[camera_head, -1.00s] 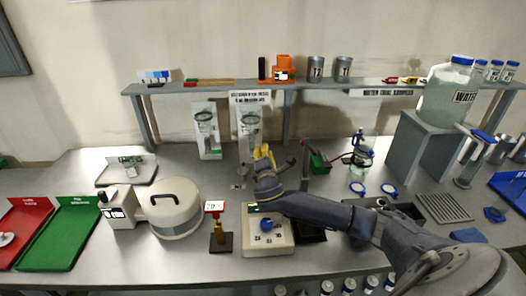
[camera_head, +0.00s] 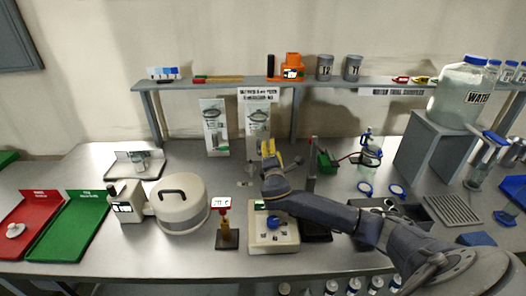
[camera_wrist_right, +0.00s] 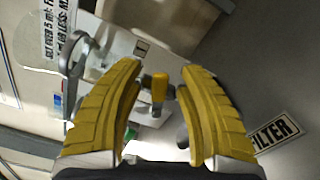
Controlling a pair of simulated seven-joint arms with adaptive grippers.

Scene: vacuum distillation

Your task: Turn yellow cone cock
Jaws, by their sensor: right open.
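The yellow cone cock (camera_wrist_right: 158,88) shows in the right wrist view as a small yellow handle on a grey metal fitting. It lies between the two yellow fingers of my right gripper (camera_wrist_right: 161,70), with gaps on both sides. The gripper is open and does not touch it. In the head view, my right gripper (camera_head: 270,150) hangs over the middle of the bench, in front of the shelf. There its fingers and wrist hide the cock. My left gripper is not in view.
A hot plate (camera_head: 272,236) stands just in front of my right gripper. A round white lidded device (camera_head: 182,210) is to its left. Behind is a shelf (camera_head: 210,82) with posters below. A water container (camera_head: 462,90) stands on a grey stand at right. A "FILTER" label (camera_wrist_right: 276,133) lies near the right finger.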

